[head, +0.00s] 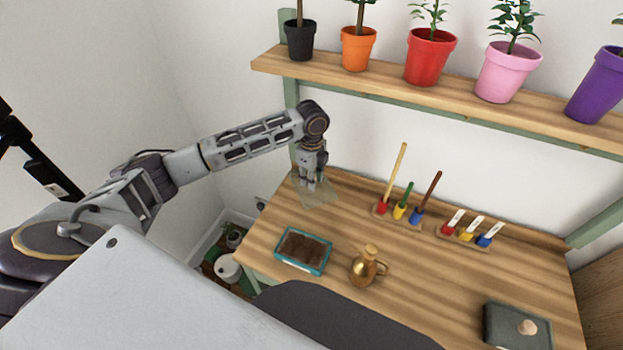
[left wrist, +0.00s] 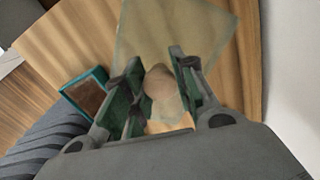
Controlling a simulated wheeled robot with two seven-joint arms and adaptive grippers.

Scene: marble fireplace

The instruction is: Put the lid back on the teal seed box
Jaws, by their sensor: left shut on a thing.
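The teal seed box (head: 299,267) stands open on the wooden table's left part, with dark soil inside. It also shows at the left of the left wrist view (left wrist: 98,73). My left gripper (head: 312,181) is at the table's back left corner, behind the box and apart from it. It is shut on the round wooden knob (left wrist: 160,83) of a clear, see-through lid (head: 318,195). The lid's pane (left wrist: 180,28) spreads beyond the fingers in the left wrist view. I cannot tell whether the lid touches the table. My right gripper is not in view.
A brass watering can (head: 362,270) stands just right of the box. Upright tools in a wooden rack (head: 381,212) and coloured labels in another (head: 450,236) stand at the back. A dark knobbed box (head: 503,337) is front right. A potted-plant shelf (head: 390,95) hangs above.

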